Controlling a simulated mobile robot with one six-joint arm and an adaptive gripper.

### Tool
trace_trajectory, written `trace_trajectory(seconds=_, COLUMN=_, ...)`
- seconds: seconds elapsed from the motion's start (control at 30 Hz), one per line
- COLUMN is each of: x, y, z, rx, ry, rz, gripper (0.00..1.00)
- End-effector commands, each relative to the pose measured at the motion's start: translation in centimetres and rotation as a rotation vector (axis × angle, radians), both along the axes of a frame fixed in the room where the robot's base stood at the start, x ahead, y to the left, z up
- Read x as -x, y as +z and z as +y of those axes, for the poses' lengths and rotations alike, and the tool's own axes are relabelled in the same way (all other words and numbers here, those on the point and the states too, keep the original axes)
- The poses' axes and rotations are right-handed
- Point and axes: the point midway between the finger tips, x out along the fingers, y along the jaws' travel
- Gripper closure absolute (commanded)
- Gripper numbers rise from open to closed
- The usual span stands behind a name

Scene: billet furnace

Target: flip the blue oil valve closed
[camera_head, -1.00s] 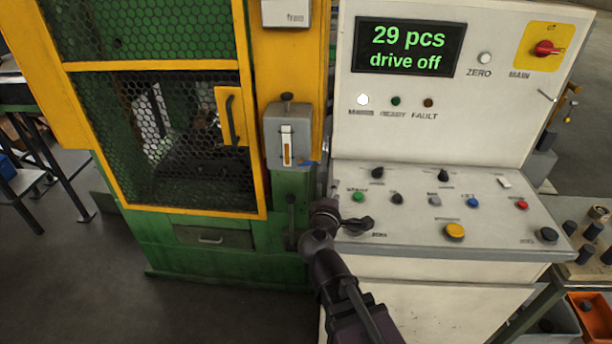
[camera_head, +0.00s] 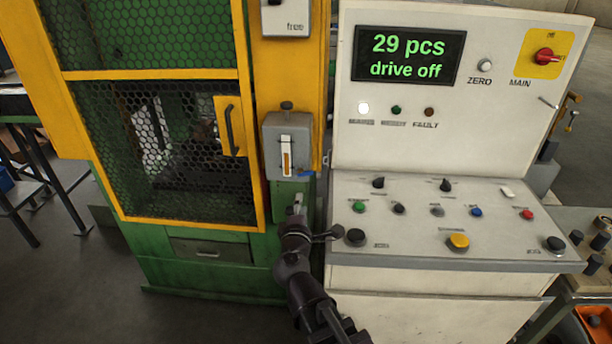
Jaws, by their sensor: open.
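The blue oil valve (camera_head: 307,173) shows as a small blue lever at the lower right of the grey oil box (camera_head: 287,148). The box has a lit sight glass and is mounted on the yellow and green machine post. The lever looks close to horizontal, but it is too small to tell its exact setting. My gripper (camera_head: 297,207) is in front of the green post, just below the valve in the picture, apart from it as far as I can see. It is open and empty; its fingers are small and partly hidden by my wrist.
The white control console (camera_head: 445,265) stands close on the right, with knobs and buttons; a black knob (camera_head: 355,237) is near my wrist. The display (camera_head: 408,54) reads "29 pcs, drive off". The yellow mesh door (camera_head: 165,150) is on the left. Grey floor lies at lower left.

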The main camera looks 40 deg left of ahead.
Motion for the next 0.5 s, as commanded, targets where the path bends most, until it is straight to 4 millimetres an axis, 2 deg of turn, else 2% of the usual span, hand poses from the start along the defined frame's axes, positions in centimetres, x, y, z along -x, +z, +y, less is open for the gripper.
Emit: trace_trajectory(seconds=0.5, x=-6.1, y=0.0, z=3.6, rx=0.0, ry=-0.002, rz=0.0, gripper=0.51)
